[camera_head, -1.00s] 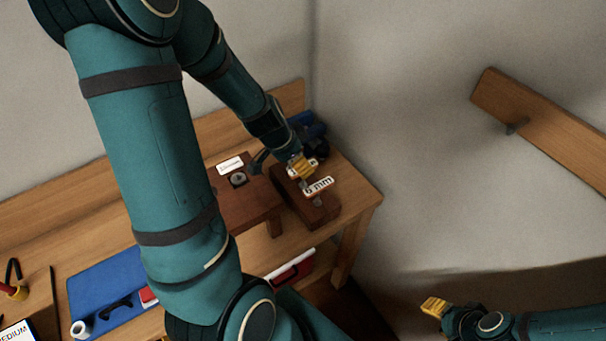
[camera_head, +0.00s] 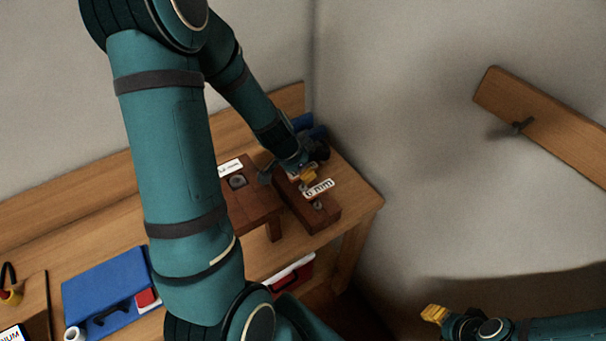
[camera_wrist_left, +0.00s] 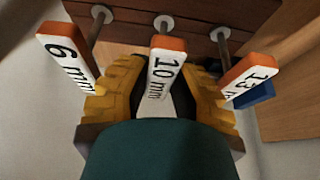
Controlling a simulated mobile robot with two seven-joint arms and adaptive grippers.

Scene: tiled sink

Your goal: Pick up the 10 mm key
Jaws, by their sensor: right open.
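The 10 mm key (camera_wrist_left: 164,72) has a white tag with an orange end, in the middle of the left wrist view. It stands out from a dark red wooden block (camera_wrist_left: 200,14) on a metal shaft. My left gripper (camera_wrist_left: 162,92) has its yellow fingers apart, one on each side of this tag; whether they touch it I cannot tell. In the head view my left gripper (camera_head: 306,174) is over the block (camera_head: 323,217), partly hiding the keys. My right gripper (camera_head: 434,313) is open and empty at the lower right, away from the bench.
The 6 mm key (camera_wrist_left: 70,60) and 13 mm key (camera_wrist_left: 248,78) flank the 10 mm key closely. A small wooden stand (camera_head: 249,205) is beside the block. A blue case (camera_head: 107,285) lies further left on the bench. A wall board (camera_head: 545,120) with a peg is at right.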

